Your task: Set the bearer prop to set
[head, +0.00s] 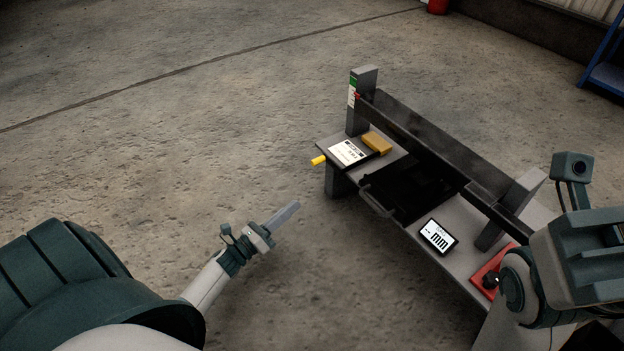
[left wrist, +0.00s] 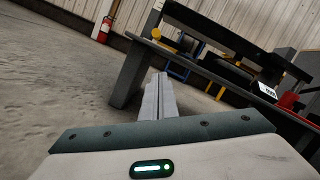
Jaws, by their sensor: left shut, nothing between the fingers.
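The work bench (head: 470,255) is a grey low table with a long dark bar (head: 440,150) along its far side, between a grey post (head: 358,110) and a slanted grey block (head: 512,207). The post carries a green and white strip with a red mark at the bar's end. A yellow peg (head: 318,160) sticks out from the bench's left edge. I cannot tell which part is the bearer prop. My left gripper (head: 285,215) is shut and empty, left of the bench and apart from it; its fingers also show in the left wrist view (left wrist: 158,97). My right gripper's fingers are not visible.
A yellow block (head: 377,143), a white-faced panel (head: 347,152), a display reading mm (head: 438,236) and a red plate with a dark knob (head: 490,270) are on the bench. A blue frame (head: 607,70) stands far right. The floor left of the bench is clear.

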